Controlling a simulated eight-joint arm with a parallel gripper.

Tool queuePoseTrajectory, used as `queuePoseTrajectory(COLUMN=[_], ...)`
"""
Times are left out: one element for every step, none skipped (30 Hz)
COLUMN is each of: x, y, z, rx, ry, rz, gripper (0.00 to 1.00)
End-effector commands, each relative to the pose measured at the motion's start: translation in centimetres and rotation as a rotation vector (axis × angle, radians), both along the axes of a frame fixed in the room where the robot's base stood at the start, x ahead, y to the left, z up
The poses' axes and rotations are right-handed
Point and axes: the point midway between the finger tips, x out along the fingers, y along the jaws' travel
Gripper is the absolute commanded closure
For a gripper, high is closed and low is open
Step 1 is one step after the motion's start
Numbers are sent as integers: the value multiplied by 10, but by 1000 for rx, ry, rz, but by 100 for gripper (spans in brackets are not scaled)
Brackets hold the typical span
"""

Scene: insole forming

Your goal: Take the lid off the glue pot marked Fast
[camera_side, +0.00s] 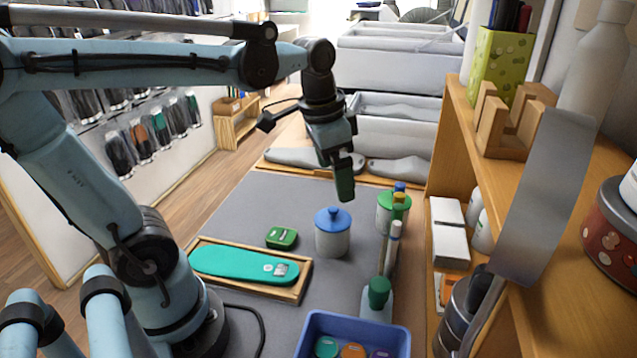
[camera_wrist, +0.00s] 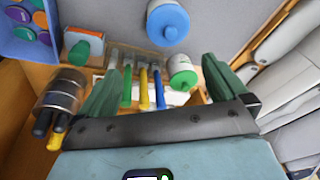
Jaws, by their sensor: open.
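A pale pot (camera_side: 333,243) with a blue knobbed lid (camera_side: 333,218) stands upright on the grey mat. The blue lid also shows in the wrist view (camera_wrist: 168,22), beyond the jaws. A second pot (camera_side: 385,220) with a green lid stands behind it to the right, partly hidden by upright tools. Its green lid also shows in the wrist view (camera_wrist: 183,78). I cannot read a Fast marking on either pot. My gripper (camera_side: 345,196) hangs above the blue lid, apart from it. In the wrist view its fingers (camera_wrist: 160,70) are spread, with nothing held.
Several brushes and tools (camera_side: 393,240) stand right of the blue-lidded pot. A green insole lies in a wooden tray (camera_side: 302,284); a small green box (camera_side: 282,238) is nearby. A blue bin (camera_side: 309,327) is in front. A wooden shelf (camera_side: 440,180) bounds the right.

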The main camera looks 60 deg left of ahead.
Motion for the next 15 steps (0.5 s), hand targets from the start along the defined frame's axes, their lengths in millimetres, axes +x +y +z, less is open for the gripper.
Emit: queuePoseTrajectory(x=[5, 6, 8, 9, 9, 10, 11, 11, 11, 11, 11, 11, 11, 11, 11], y=[6, 8, 12, 13, 15, 17, 18, 19, 20, 21, 21, 21, 21, 21, 21], z=[5, 8, 10, 12, 14, 15, 16, 17, 18, 17, 16, 14, 11, 8, 3], rx=[3, 3, 2, 0, -2, -4, -6, -7, -9, -9, -9, -10, -10, -10, -10], ry=[49, 77, 110, 132, 152, 175, 187, 198, 209, 214, 218, 221, 222, 222, 222], rz=[-24, -41, -60, -75, -88, -101, -110, -117, -124, -128, -131, -133, -133, -133, -133], gripper=[0, 0, 0, 0, 0, 0, 0, 0, 0, 0, 0, 0, 0, 0, 0])
